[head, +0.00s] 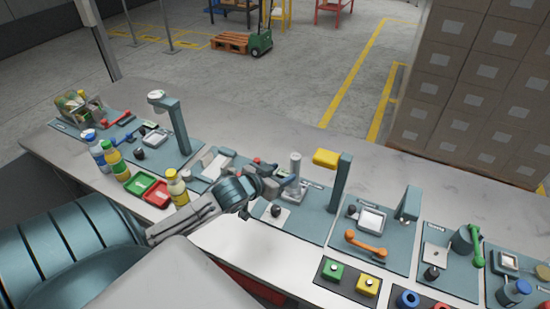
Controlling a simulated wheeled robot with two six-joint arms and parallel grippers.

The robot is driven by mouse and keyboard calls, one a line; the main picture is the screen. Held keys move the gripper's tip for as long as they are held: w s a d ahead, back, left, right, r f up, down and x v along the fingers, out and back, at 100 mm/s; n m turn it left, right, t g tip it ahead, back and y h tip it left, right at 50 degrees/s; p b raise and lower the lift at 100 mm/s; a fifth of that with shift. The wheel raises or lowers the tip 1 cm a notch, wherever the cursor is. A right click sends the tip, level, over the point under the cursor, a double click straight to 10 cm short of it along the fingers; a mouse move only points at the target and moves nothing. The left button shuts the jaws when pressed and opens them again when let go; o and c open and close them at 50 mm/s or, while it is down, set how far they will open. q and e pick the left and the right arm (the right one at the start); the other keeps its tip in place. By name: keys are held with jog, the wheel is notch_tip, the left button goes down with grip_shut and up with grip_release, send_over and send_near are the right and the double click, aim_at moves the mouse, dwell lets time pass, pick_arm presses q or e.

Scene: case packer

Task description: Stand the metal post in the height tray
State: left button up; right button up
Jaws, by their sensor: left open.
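The metal post (296,167) is a short silver cylinder standing upright on the teal station mat in the middle of the bench. My left gripper (282,180) is open, just left of the post and close to it. I cannot tell whether a finger touches the post. A flat pale plate (271,215) with a dark knob on it lies in front of the post. I cannot tell for certain which piece is the height tray. My right gripper is not in view.
A teal column with a yellow head (327,158) rises right of the post. An orange handle (365,246) lies farther right. Bottles (177,189) and red and green trays (140,183) stand to the left. The bench's back strip is clear.

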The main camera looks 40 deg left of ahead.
pick_arm(q)
jog(key=shift+v, duration=1.15)
dwell(0.5)
